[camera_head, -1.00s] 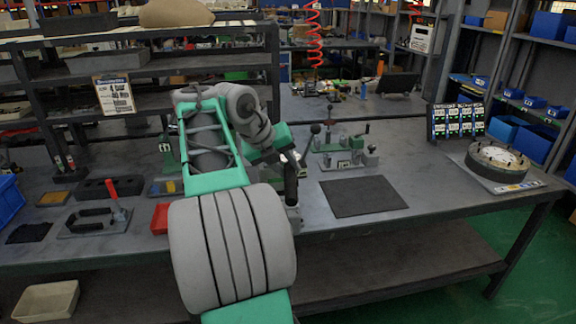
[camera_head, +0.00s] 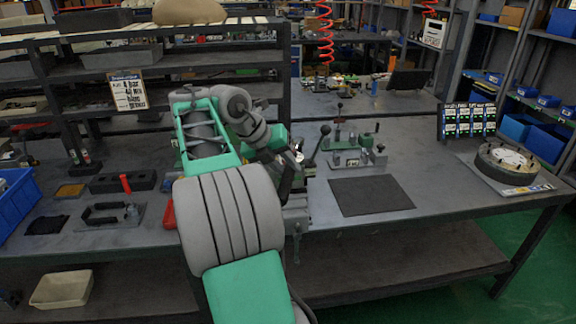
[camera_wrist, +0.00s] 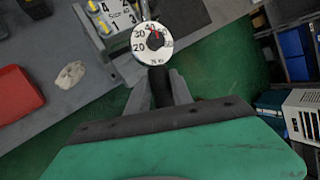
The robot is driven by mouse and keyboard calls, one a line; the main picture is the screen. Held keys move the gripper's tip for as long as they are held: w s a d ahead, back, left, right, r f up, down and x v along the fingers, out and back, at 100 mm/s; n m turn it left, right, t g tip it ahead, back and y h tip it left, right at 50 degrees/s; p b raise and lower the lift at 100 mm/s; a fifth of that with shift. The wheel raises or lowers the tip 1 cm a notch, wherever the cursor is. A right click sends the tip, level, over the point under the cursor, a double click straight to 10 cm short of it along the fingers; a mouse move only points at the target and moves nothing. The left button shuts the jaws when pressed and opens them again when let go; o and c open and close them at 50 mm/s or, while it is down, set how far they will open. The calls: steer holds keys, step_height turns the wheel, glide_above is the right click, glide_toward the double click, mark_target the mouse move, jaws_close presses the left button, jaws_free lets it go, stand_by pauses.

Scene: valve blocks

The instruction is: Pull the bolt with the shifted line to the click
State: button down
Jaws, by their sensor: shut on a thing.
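My gripper (camera_wrist: 161,88) is shut on a dark handle below a round white dial gauge (camera_wrist: 152,43) with a red mark and numbers. Beyond the dial, at the top edge of the wrist view, is part of a white plate (camera_wrist: 122,15) with large numerals. Yellow bolt-like parts (camera_wrist: 105,28) sit along its left side. I cannot tell which bolt has the shifted line, and no contact with a bolt shows. In the head view my arm hides much of the gripper (camera_head: 287,182), at the bench's front edge beside a grey metal fixture (camera_head: 296,213).
A black mat (camera_head: 370,196) lies on the bench to the right. A green lever fixture (camera_head: 350,155) stands behind it, and a round flanged part (camera_head: 505,163) is at far right. A red tray (camera_wrist: 17,95) shows at left in the wrist view. Green floor is in front.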

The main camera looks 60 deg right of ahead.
steer(key=shift+r, duration=0.2)
steer(key=shift+w+p, duration=0.2)
steer(key=shift+p, duration=0.25)
steer(key=w+m+p, duration=0.1)
steer(key=w+p, duration=0.1)
steer(key=p, duration=0.1)
steer(key=shift+a+m+g+y, duration=0.3)
steer(key=shift+a+m+g, duration=0.05)
steer(key=shift+m+g, duration=0.05)
steer(key=shift+f, duration=0.1)
steer(key=shift+w, duration=0.15)
steer(key=shift+w+a+m+g+p, duration=0.1)
steer(key=shift+w+m+g+p, duration=0.35)
steer(key=shift+p, duration=1)
steer(key=shift+w+m+y+p, duration=0.3)
steer(key=shift+w+p, duration=0.25)
steer(key=shift+p, duration=0.25)
